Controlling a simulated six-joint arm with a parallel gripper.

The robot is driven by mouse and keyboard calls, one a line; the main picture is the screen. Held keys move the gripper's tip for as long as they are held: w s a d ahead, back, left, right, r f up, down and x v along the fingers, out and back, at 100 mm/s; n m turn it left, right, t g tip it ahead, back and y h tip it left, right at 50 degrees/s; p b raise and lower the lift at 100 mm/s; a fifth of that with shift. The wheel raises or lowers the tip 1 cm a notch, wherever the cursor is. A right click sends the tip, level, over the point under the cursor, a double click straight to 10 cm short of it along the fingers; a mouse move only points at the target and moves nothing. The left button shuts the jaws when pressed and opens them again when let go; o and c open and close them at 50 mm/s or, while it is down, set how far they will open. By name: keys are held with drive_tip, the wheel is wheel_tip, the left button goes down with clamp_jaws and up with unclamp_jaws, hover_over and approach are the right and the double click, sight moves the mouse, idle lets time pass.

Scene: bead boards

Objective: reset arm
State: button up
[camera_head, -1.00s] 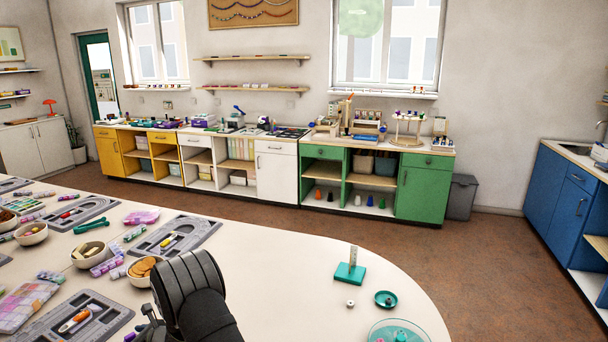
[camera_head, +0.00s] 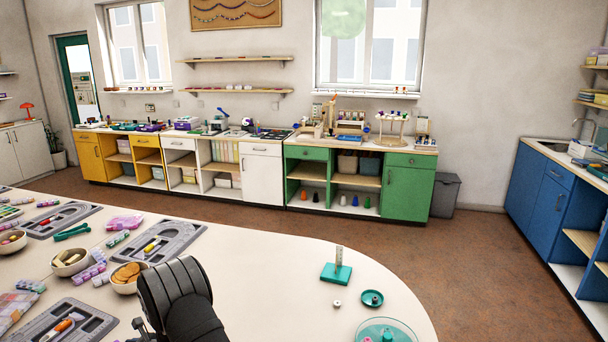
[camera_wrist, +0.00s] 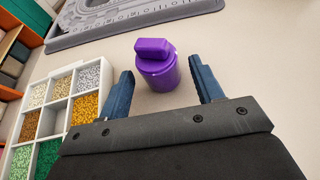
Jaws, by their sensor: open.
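In the head view my dark arm rises at the bottom centre-left, over the table edge of the picture. The gripper's fingers are not visible there.
A white sorting box (camera_wrist: 62,107) of coloured beads lies left of my gripper. A grey bead board (camera_wrist: 130,22) lies beyond. On the white table (camera_head: 270,270), a teal stand (camera_head: 336,272) and a small teal dish (camera_head: 372,298) stand to the right. Bowls stand left.

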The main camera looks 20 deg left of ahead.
sight(118, 341)
drive_tip(key=v, duration=0.9)
drive_tip(key=shift+d+r, duration=0.2)
drive_tip(key=shift+d, duration=0.1)
drive_tip(key=x, duration=1.1)
drive_tip(key=shift+a, duration=0.1)
drive_tip(key=shift+a+r, duration=0.2)
drive_tip(key=shift+a, duration=0.05)
drive_tip(key=r, duration=0.4)
drive_tip(key=shift+w+d, duration=0.3)
drive_tip(key=shift+d, duration=0.1)
drive_tip(key=w+d+r, duration=0.5)
drive_tip(key=d+r, duration=0.1)
drive_tip(key=d, duration=0.3)
wheel_tip(118, 341, up, 9)
drive_tip(key=w+n+g+h, duration=0.1)
drive_tip(key=n+g, duration=0.4)
drive_tip(key=g, duration=0.1)
